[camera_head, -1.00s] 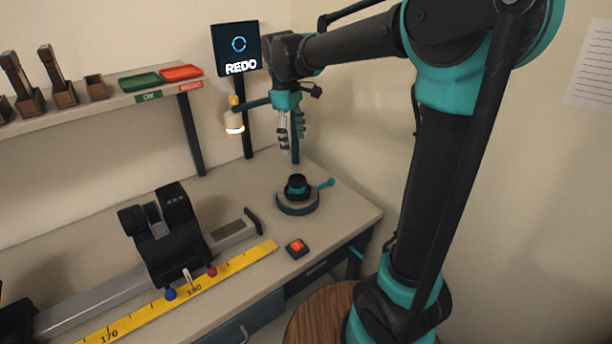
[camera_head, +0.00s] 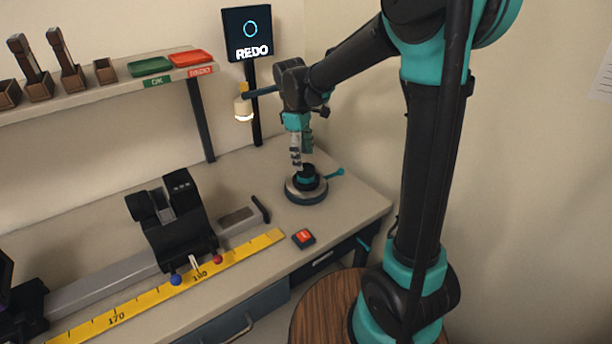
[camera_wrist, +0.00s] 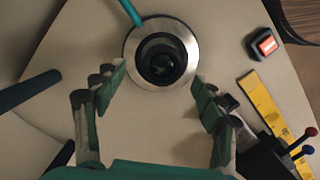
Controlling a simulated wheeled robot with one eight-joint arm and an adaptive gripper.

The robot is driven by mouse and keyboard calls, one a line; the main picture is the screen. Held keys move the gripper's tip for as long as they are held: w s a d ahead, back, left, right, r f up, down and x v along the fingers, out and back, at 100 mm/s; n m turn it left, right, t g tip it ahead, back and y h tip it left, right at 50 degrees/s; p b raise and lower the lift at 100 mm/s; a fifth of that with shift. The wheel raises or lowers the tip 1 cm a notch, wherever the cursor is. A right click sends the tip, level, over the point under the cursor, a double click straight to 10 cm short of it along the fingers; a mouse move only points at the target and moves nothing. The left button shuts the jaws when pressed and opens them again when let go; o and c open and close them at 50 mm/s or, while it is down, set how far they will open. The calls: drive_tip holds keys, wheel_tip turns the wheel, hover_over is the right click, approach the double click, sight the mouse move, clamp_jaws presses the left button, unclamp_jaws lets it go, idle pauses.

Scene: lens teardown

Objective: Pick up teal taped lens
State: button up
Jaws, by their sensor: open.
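The teal taped lens (camera_head: 307,178) is a short black cylinder with a teal band. It stands upright on a round grey base (camera_head: 306,196) with a teal lever at the back right of the bench. In the wrist view the lens (camera_wrist: 162,60) shows from above as dark rings inside the base's pale metal ring (camera_wrist: 134,44). My gripper (camera_head: 302,160) points down just above the lens. In the wrist view my gripper (camera_wrist: 158,88) is open, with fingers well apart and nothing between them. The lens lies ahead of the fingertips, and no contact shows.
A red button (camera_head: 303,238) sits near the bench's front edge. A black device (camera_head: 170,220) on a rail and a yellow ruler (camera_head: 240,256) lie left. A screen (camera_head: 247,35) reading REDO and a lamp (camera_head: 243,108) stand behind. Green and red trays (camera_head: 150,66) are on the shelf.

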sight(306, 168)
drive_tip(key=shift+s+d+f, duration=0.15)
drive_tip(key=shift+f, duration=1.15)
drive_tip(key=shift+s+d+f, duration=0.15)
drive_tip(key=shift+f, duration=1.15)
drive_tip(key=shift+c, duration=0.3)
drive_tip(key=c, duration=1.4)
drive_tip(key=shift+r, duration=0.1)
